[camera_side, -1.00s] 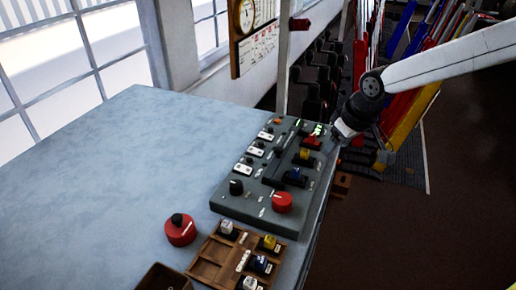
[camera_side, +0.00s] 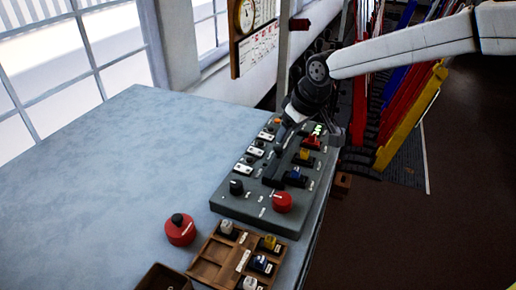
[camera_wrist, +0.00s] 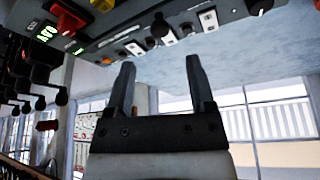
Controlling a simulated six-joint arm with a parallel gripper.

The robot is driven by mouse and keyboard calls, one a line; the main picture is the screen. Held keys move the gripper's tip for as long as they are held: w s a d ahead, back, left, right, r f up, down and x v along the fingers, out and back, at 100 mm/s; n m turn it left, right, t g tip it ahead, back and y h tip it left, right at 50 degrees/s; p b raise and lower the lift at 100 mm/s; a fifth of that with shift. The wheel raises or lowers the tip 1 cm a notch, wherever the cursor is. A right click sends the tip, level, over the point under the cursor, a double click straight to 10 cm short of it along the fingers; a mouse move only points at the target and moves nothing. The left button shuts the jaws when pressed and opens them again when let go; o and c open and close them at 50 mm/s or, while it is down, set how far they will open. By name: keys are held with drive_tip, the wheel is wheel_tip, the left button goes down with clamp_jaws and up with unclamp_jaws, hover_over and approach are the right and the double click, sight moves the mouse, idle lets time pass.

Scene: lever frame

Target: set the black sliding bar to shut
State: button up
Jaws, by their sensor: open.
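The black sliding bar (camera_side: 274,172) lies along the middle of the grey control panel (camera_side: 242,206) in the side view. Its far part is partly hidden by my gripper, and I cannot tell its exact setting. My gripper (camera_side: 287,128) is over the far end of the panel, tilted down. In the wrist view my gripper (camera_wrist: 158,60) has its two fingers apart with nothing between them. The panel also shows along the top of the wrist view (camera_wrist: 135,28). I cannot make out the bar for sure there.
The panel carries white switches (camera_side: 252,150), a red knob (camera_side: 282,202), a black knob (camera_side: 236,187) and coloured levers (camera_side: 303,154) on its right. The table's left (camera_side: 110,180) is clear.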

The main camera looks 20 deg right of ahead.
sight(279, 149)
drive_tip(key=shift+x, duration=3.2)
clamp_jaws()
